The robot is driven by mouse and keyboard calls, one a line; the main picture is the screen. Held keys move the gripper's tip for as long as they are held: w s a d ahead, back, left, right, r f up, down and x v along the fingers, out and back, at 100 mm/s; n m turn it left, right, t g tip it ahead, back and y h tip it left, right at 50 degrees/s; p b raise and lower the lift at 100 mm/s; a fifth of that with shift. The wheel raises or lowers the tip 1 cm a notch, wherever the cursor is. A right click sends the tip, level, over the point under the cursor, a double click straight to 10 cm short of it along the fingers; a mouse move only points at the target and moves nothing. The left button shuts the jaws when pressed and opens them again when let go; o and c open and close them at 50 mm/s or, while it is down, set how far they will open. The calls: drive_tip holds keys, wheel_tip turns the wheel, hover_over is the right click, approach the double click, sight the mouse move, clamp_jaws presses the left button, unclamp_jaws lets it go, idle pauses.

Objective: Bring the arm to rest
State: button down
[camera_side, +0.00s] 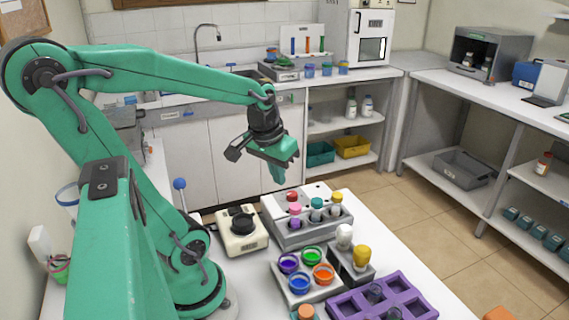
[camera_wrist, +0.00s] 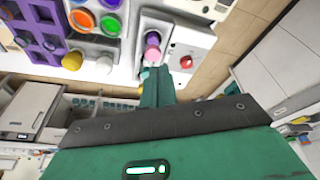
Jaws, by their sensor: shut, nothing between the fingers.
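My gripper (camera_side: 279,172) is green and hangs in the air above the far end of the white table (camera_side: 376,237), pointing down. Its fingers are together and hold nothing. In the wrist view the closed fingertips (camera_wrist: 157,78) show near the picture's middle, in front of a bottle with a pink cap (camera_wrist: 152,53). In the side view that pink-capped bottle (camera_side: 295,210) stands in a grey and white rack (camera_side: 286,241), below and to the right of the gripper. They look apart there.
The rack also holds teal-capped and yellow-capped bottles and has a red knob (camera_side: 293,196). A cream device with a black top (camera_side: 241,228) stands left of it. Open cups of colour, such as the green cup (camera_side: 312,256), and a purple tray (camera_side: 412,300) are nearer the camera.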

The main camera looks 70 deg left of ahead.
drive_tip(key=d+r+m+t, duration=0.1)
drive_tip(key=d+r+m, duration=0.1)
drive_tip(key=d, duration=0.3)
drive_tip(key=d+r+m+t+h, duration=0.1)
drive_tip(key=d+r+m, duration=0.1)
drive_tip(key=d, duration=0.4)
drive_tip(key=shift+s+r+m+t, duration=0.15)
drive_tip(key=shift+s+m+t, duration=0.3)
drive_tip(key=shift+m, duration=0.35)
drive_tip(key=c, duration=2.2)
unclamp_jaws()
